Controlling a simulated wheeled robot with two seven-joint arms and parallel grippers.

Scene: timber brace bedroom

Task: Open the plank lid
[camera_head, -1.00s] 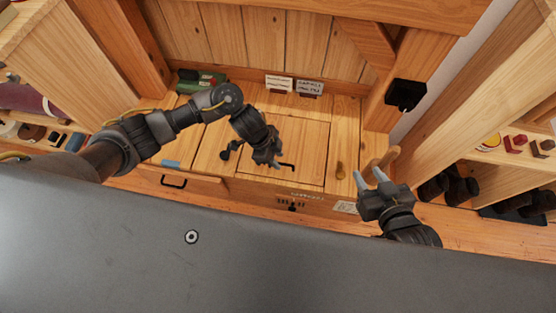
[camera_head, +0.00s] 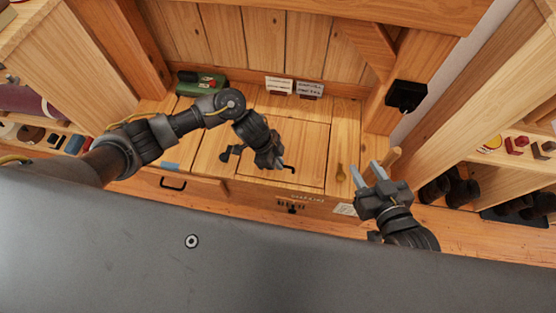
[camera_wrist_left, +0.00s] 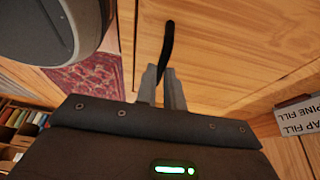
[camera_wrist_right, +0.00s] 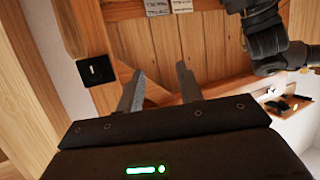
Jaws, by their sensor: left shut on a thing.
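The plank lid (camera_head: 305,142) is a square wooden panel in the top of the bench in the head view. It looks flat in its frame; I cannot tell a small lift. A black bar handle (camera_head: 291,168) sits near its front edge. My left gripper (camera_head: 281,166) is over the front of the lid, shut on the handle. In the left wrist view the handle (camera_wrist_left: 168,40) runs from between the fingers (camera_wrist_left: 165,84), with lid wood behind. My right gripper (camera_head: 368,172) is open and empty, right of the lid near the front edge; its parted fingers also show in the right wrist view (camera_wrist_right: 160,85).
A drawer with a black pull (camera_head: 173,184) is at the front left. A timber post with a black box (camera_head: 406,96) stands at right.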

